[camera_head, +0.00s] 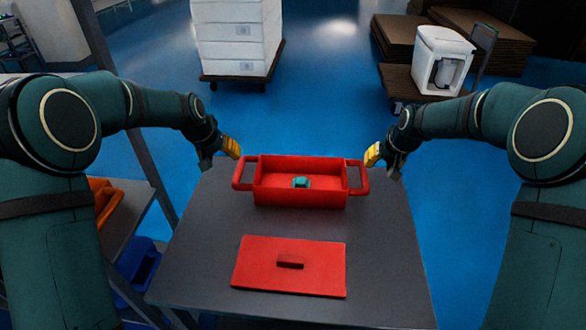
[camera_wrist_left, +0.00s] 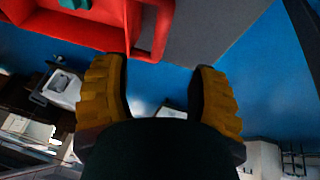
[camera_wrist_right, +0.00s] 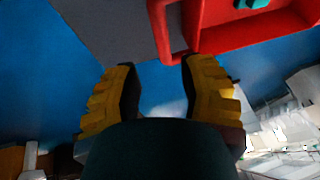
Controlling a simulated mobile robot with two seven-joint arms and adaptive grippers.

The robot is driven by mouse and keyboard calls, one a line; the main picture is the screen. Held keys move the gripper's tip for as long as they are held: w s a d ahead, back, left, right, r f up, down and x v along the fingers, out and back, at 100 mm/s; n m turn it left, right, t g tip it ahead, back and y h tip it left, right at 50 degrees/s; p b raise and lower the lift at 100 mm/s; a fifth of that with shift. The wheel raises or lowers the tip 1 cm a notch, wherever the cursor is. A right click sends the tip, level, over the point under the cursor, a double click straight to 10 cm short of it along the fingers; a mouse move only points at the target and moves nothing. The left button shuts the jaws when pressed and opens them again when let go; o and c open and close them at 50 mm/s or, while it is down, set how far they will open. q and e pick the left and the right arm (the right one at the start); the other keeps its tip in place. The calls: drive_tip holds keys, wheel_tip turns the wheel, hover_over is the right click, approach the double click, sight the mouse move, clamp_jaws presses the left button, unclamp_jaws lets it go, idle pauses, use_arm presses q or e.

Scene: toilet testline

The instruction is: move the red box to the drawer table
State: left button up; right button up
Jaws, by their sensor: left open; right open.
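The red box (camera_head: 300,194) stands open on the grey table (camera_head: 195,240), with a loop handle at each end and a small teal object (camera_head: 301,183) inside. Its red lid (camera_head: 290,266) lies flat on the table nearer to me, with a dark red grip on top. My left gripper (camera_head: 234,150) is open and empty, just beyond the left handle (camera_wrist_left: 158,30). My right gripper (camera_head: 373,156) is open and empty, close to the right handle (camera_wrist_right: 165,28). Neither gripper visibly holds a handle. I cannot identify the drawer table in these views.
A stack of white boxes (camera_head: 238,35) stands on a dark pallet at the back. A cart with a white unit (camera_head: 442,60) and brown stacks (camera_head: 500,38) are at the back right. Orange bins (camera_head: 104,200) and a blue bin (camera_head: 140,262) sit left of the table. Blue floor is clear behind it.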

sight(237, 171)
use_arm(q)
drive_tip(key=x, duration=1.4)
drive_tip(key=shift+w+a+r, duration=0.1)
drive_tip(key=shift+w+a, duration=0.1)
use_arm(e)
drive_tip(key=x, duration=1.4)
drive_tip(key=shift+w+a+r, duration=0.15)
drive_tip(key=shift+w+r, duration=0.05)
drive_tip(key=shift+w, duration=0.1)
use_arm(q)
drive_tip(key=c, duration=0.9)
use_arm(e)
clamp_jaws()
use_arm(q)
clamp_jaws()
drive_tip(key=shift+r, duration=0.1)
